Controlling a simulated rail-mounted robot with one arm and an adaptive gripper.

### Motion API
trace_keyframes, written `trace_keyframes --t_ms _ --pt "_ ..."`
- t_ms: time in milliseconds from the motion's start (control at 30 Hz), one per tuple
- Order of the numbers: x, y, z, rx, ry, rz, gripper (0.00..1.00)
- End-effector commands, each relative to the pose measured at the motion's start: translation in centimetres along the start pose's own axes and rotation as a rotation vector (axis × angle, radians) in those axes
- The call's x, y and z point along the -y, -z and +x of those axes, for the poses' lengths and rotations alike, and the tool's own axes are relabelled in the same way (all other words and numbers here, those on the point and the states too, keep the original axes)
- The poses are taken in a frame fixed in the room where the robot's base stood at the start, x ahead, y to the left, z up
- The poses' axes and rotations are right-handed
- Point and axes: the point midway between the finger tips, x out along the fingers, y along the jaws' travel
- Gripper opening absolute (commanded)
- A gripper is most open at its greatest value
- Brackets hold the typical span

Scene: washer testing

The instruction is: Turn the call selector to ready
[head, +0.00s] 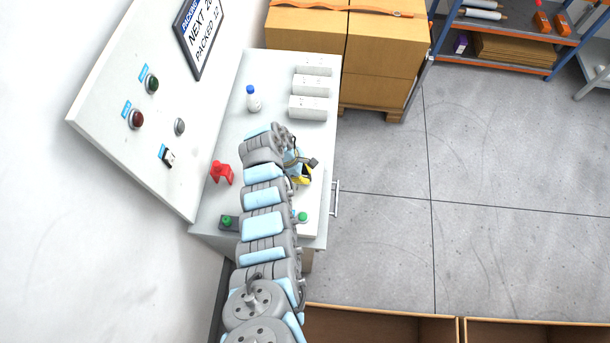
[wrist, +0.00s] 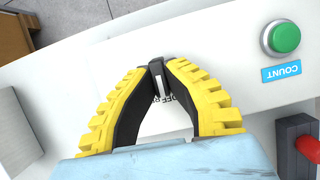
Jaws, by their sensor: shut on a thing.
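The call selector (wrist: 158,78) is a small dark knob with a white pointer line, between my fingertips in the wrist view. Part of a label with dark lettering (wrist: 164,98) shows below it, mostly covered by the fingers. My gripper (wrist: 162,66) has its yellow and black fingers closed on the knob from both sides. In the head view my gripper (head: 303,179) is low over the right side of the white bench, and my arm hides the selector there.
A green button (wrist: 285,37) with a blue COUNT label stands close by. A red part on a grey block (wrist: 296,140) is at the right edge. A blue-capped bottle (head: 253,98), white boxes (head: 312,86) and a red object (head: 221,172) stand on the bench (head: 228,130). A control panel (head: 120,75) rises left.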

Motion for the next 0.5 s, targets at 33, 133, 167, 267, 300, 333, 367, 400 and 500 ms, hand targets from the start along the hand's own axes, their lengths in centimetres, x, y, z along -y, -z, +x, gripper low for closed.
trace_keyframes --t_ms 33,133,167,267,300,333,367,400,500 --pt "-0.02 0.15 0.28 -0.002 0.006 0.015 0.0" --pt "-0.06 0.19 0.42 -0.002 0.025 0.062 0.0" --pt "-0.08 0.2 0.46 -0.002 0.032 0.08 0.0" --pt "-0.19 0.25 0.45 -0.004 0.059 0.147 0.0" --pt "-0.24 0.25 0.42 -0.004 0.072 0.178 0.0" --pt "-0.25 0.22 0.43 -0.004 0.082 0.202 0.0" --pt "-0.24 0.19 0.46 -0.003 0.093 0.227 0.0" --pt "-0.2 0.17 0.55 -0.002 0.107 0.259 0.0" --pt "-0.19 0.17 0.63 -0.002 0.141 0.339 0.0"
